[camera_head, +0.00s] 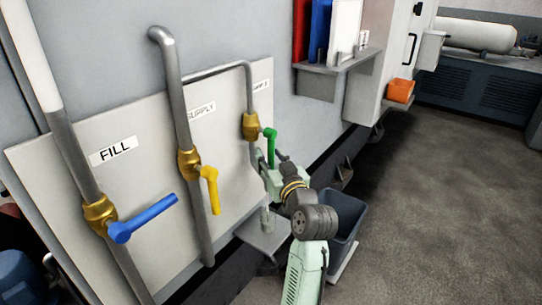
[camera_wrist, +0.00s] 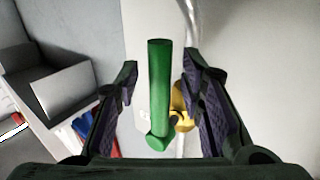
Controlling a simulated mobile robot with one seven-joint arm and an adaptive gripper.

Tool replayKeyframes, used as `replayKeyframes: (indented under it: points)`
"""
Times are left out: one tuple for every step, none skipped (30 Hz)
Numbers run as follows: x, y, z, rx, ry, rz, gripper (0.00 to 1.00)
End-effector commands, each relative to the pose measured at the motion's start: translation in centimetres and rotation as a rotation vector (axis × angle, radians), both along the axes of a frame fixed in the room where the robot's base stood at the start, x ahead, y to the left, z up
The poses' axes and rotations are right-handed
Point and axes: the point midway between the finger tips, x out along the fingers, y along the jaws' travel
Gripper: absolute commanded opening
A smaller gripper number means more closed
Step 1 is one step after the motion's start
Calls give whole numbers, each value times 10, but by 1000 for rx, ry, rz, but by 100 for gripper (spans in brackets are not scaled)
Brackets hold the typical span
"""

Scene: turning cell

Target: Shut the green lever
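The green lever (camera_head: 271,146) is on the brass valve (camera_head: 250,127) of the rightmost pipe. Its handle hangs down, roughly along the pipe. In the wrist view the green lever (camera_wrist: 159,88) stands upright in the picture, with its hub at the bottom and the brass valve (camera_wrist: 180,105) behind it to the right. My gripper (camera_head: 270,162) is at the lower part of the handle. In the wrist view my gripper (camera_wrist: 160,85) is open, one finger on each side of the lever, with visible gaps on both sides.
A yellow lever (camera_head: 211,188) hangs down on the SUPPLY pipe; a blue lever (camera_head: 145,218) sticks out sideways on the FILL pipe. A bin (camera_head: 345,215) stands below my arm. A shelf with binders (camera_head: 320,75) is to the right. The floor at right is clear.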

Motion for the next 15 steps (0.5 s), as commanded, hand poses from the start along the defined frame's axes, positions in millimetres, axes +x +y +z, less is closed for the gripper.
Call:
replayKeyframes:
  points:
    - [1, 0, 0, 0, 0, 0, 36]
    - [1, 0, 0, 0, 0, 0, 36]
    - [1, 0, 0, 0, 0, 0, 36]
    - [1, 0, 0, 0, 0, 0, 36]
    - [1, 0, 0, 0, 0, 0, 36]
    - [1, 0, 0, 0, 0, 0, 36]
    - [1, 0, 0, 0, 0, 0, 36]
    - [1, 0, 0, 0, 0, 0, 34]
    - [1, 0, 0, 0, 0, 0, 32]
    - [1, 0, 0, 0, 0, 0, 30]
    - [1, 0, 0, 0, 0, 0, 28]
    - [1, 0, 0, 0, 0, 0, 25]
    - [1, 0, 0, 0, 0, 0, 23]
    - [1, 0, 0, 0, 0, 0, 21]
    - [1, 0, 0, 0, 0, 0, 18]
